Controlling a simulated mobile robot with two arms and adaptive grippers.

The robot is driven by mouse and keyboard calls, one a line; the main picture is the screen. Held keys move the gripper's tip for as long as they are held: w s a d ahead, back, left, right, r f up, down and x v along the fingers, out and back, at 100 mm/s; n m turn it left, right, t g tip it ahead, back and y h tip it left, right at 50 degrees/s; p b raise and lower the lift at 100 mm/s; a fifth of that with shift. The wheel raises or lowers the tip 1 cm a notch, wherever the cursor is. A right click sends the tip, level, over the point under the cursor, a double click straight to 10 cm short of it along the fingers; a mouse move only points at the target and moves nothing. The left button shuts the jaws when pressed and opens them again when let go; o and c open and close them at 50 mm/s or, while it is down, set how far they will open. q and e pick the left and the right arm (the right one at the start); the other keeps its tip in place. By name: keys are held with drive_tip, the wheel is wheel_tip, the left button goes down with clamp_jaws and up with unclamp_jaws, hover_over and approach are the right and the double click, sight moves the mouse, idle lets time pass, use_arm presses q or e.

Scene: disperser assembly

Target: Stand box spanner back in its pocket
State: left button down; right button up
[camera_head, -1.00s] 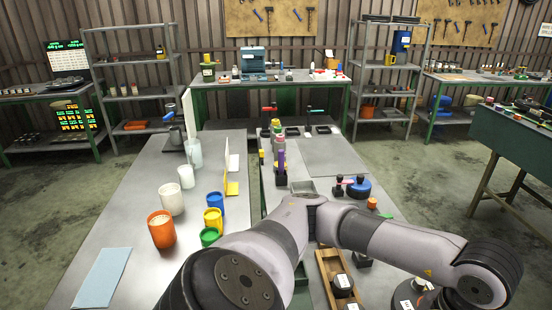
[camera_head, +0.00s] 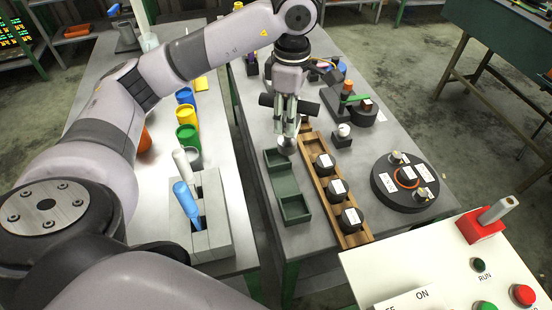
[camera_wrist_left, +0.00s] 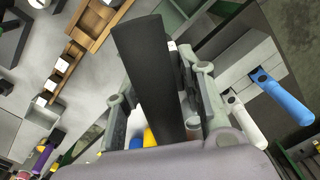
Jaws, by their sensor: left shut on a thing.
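My left gripper (camera_head: 289,122) is above the right-hand bench, by the green tray, with its fingers pointing down. It is shut on what looks like the box spanner (camera_head: 267,100), a tool with a black crossbar sticking out on both sides of the fingers. A round grey metal end (camera_head: 287,144) shows below the fingertips. In the left wrist view the black bar (camera_wrist_left: 150,75) lies across the gripper. A grey block (camera_head: 215,238) on the left bench has dark slots and holds a blue-handled tool (camera_head: 184,198) and a white-handled tool (camera_head: 181,161). My right gripper is out of view.
A white control panel (camera_head: 385,268) is at the front right. A gap separates the benches.

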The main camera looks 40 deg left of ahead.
use_arm(q)
drive_tip(key=w+a+r+n+b, duration=0.1)
drive_tip(key=w+a+r+n, duration=0.45)
drive_tip(key=n, duration=0.95)
wheel_tip(320, 180, down, 20)
drive_tip(key=p, duration=0.2)
drive_tip(key=shift+s+a, duration=0.3)
drive_tip(key=shift+s, duration=0.1)
drive_tip(key=shift+f, duration=0.15)
drive_tip(key=c, duration=1.1)
unclamp_jaws()
drive_tip(key=shift+s+n, duration=0.1)
drive_tip(key=shift+n, duration=0.2)
drive_tip(key=shift+o, duration=0.2)
